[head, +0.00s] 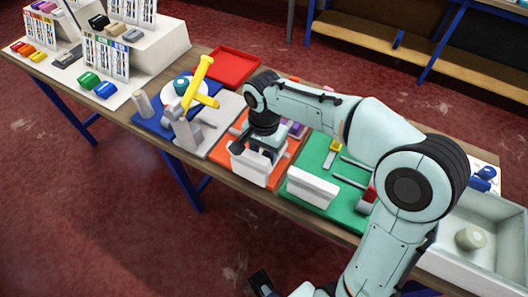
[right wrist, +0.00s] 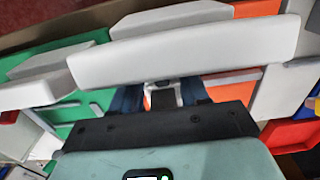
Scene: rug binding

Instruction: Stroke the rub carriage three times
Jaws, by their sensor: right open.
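My right gripper (head: 262,150) is low over the orange mat (head: 228,170), just behind an upright white panel (head: 249,168). In the right wrist view its dark blue fingers (right wrist: 161,98) are apart. A small grey piece (right wrist: 162,88) shows between them, and a long white panel (right wrist: 190,48) crosses beyond, hiding the fingertips. I cannot tell whether the fingers touch the grey piece, or whether it belongs to the rub carriage. A grey bar (head: 281,149) shows beside the gripper. A dark part at the bottom edge may be my left gripper (head: 262,283); its jaws are unclear.
The green mat (head: 307,213) with another white panel (head: 312,187) lies to the right. A blue mat (head: 152,132) with a yellow-handled device (head: 197,85) stands left. A red tray (head: 234,65) is behind; a grey bin (head: 509,240) is far right.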

